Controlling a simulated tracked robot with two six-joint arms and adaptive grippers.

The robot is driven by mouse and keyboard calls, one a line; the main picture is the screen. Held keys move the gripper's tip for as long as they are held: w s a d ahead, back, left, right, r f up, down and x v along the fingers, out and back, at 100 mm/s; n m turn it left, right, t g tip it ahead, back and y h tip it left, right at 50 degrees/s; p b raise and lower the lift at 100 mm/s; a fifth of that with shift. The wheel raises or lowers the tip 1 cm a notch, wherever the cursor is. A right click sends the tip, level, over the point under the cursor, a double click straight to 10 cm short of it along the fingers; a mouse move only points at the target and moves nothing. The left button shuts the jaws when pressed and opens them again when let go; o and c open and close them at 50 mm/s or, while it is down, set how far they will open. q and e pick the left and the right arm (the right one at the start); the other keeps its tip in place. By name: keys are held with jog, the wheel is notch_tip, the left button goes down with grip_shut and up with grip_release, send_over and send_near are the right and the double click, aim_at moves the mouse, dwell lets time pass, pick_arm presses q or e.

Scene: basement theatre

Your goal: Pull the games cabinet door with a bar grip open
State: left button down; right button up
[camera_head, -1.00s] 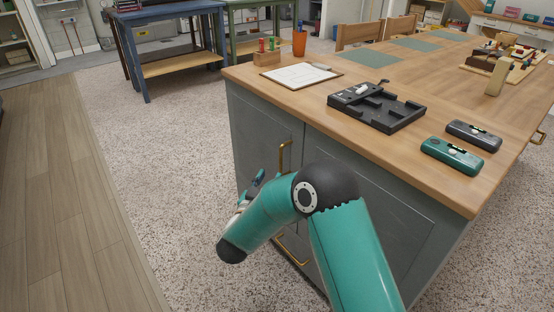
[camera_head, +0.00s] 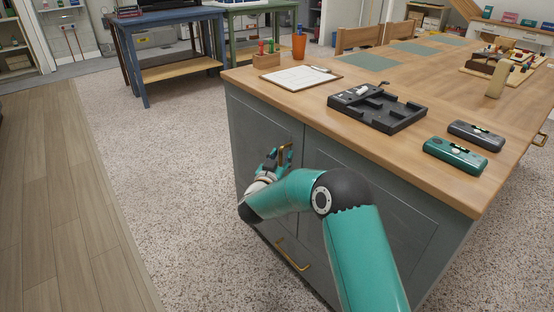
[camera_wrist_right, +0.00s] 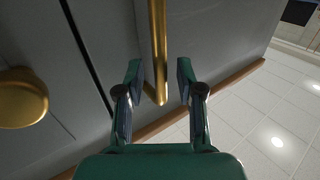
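The games cabinet is the grey base under a wooden top. Its left door (camera_head: 262,127) appears closed and carries an upright brass bar grip (camera_head: 291,152), partly hidden by my right gripper. My right gripper (camera_head: 279,156) is at that grip. In the right wrist view, the bar grip (camera_wrist_right: 158,45) runs down between the two open fingers (camera_wrist_right: 160,78), its end lying between the fingertips. A visible gap lies on each side of the bar. My left gripper is in neither view.
A round brass knob (camera_wrist_right: 22,97) shows beyond a dark door gap in the right wrist view. A lower brass bar (camera_head: 292,254) sits below the door. The wooden top (camera_head: 300,98) overhangs, with a black tray (camera_head: 378,108) on it. Speckled floor (camera_head: 180,150) is clear to the left.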

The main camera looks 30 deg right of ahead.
grip_shut()
